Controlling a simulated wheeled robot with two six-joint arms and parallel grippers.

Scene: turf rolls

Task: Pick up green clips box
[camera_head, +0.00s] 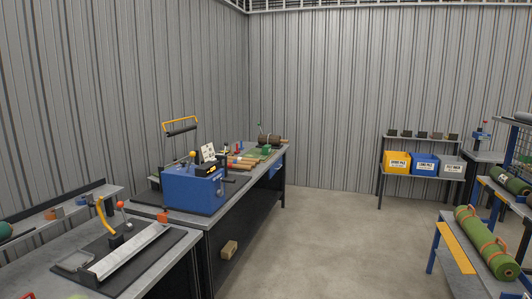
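I cannot make out for certain which item is the green clips box. A small green item (266,149) sits near the far end of the long workbench (228,190), too small to identify. Neither of my grippers is in view.
A blue machine (194,188) stands on the long workbench. A black board with a metal bar (130,250) lies on the near bench. Yellow, blue and grey bins (424,164) stand on a shelf at the back. A green roll (486,243) lies at right. The middle floor is clear.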

